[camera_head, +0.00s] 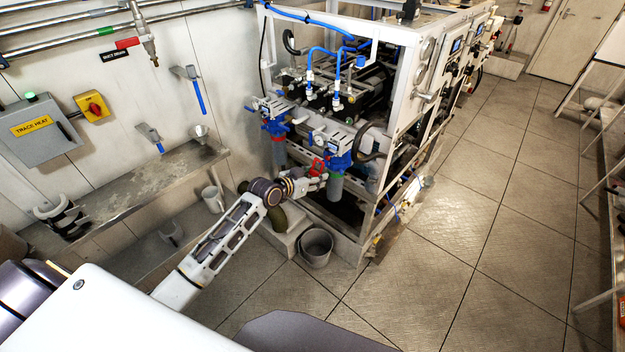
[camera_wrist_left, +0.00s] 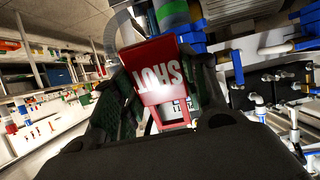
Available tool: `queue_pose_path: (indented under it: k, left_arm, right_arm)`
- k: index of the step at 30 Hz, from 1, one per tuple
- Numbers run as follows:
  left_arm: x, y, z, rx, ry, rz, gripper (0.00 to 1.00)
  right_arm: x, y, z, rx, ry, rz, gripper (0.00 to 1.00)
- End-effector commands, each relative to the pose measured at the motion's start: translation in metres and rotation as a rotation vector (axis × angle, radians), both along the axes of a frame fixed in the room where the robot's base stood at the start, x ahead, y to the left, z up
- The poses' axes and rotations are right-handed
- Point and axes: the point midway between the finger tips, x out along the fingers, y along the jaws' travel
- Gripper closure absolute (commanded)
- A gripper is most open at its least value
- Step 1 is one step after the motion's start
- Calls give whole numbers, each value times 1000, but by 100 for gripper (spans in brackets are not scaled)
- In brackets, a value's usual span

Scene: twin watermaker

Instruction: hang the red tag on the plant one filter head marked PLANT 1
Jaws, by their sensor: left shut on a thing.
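The red tag (camera_wrist_left: 165,72) with white lettering is between the fingers of my left gripper (camera_wrist_left: 160,95) in the left wrist view. A pale curved loop (camera_wrist_left: 113,28) shows beside the tag's upper left; I cannot tell what it joins. In the head view the red tag (camera_head: 318,166) is small, at the tip of my left gripper (camera_head: 316,181), just in front of the nearer blue filter head (camera_head: 337,155). I cannot tell whether it touches. A second blue filter head (camera_head: 273,125) stands further left. No PLANT 1 marking is legible. My right gripper is out of view.
The white-framed machine (camera_head: 385,75) stands behind the filters, with blue hoses above. A grey bucket (camera_head: 316,247) is on the floor below my left gripper.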

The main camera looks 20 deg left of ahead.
Motion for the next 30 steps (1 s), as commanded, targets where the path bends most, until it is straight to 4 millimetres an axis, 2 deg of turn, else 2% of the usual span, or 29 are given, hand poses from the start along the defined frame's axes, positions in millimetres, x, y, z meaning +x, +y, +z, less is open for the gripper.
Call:
queue_pose_path:
  k: [30]
  left_arm:
    - [35, -12, -5, 1, 1, 0, 73]
  right_arm:
    - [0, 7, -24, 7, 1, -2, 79]
